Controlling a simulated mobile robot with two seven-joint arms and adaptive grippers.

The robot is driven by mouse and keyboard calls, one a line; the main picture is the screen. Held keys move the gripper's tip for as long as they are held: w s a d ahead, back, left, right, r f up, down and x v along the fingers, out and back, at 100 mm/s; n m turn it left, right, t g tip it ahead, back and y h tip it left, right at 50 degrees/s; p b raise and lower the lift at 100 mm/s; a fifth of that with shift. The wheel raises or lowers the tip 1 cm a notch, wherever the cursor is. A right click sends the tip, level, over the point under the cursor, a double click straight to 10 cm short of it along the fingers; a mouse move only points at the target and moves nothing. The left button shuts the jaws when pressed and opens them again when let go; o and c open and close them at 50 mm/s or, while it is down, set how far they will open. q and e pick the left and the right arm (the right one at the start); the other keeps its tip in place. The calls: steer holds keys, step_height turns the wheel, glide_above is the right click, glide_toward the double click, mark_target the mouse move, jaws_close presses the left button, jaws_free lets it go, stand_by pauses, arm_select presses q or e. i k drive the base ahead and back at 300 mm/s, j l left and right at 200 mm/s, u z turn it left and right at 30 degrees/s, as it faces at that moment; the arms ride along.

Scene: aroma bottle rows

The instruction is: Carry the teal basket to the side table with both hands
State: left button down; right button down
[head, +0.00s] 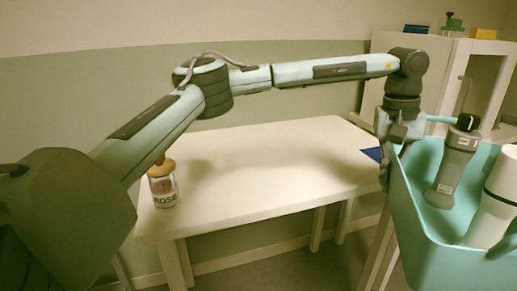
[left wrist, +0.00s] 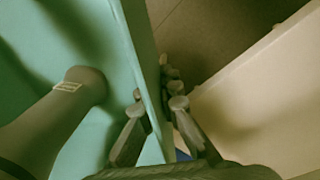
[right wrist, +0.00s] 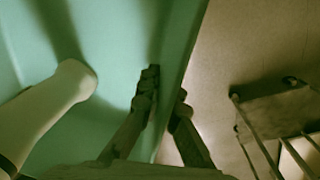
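The teal basket (head: 425,232) is at the right of the head view, cut off by the frame edge. In the left wrist view my left fingers (left wrist: 157,100) are closed on the basket wall, one on each side. In the right wrist view my right fingers (right wrist: 166,95) likewise straddle and pinch a basket wall. My right gripper is outside the head view. The basket's underside is hidden.
A white table (head: 260,170) stands in the middle, mostly bare. A pale cabinet (head: 430,62) with small items on top stands behind at the right.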

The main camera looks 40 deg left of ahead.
mark_target(274, 152)
steer(key=i+u, duration=0.2)
steer(key=u, duration=0.2)
steer(key=i+l+u, duration=0.15)
steer(key=u, duration=0.2)
steer(key=i+u, duration=0.35)
steer(key=i+l+u, duration=0.1)
steer(key=i+u, duration=0.15)
steer(key=u, duration=0.15)
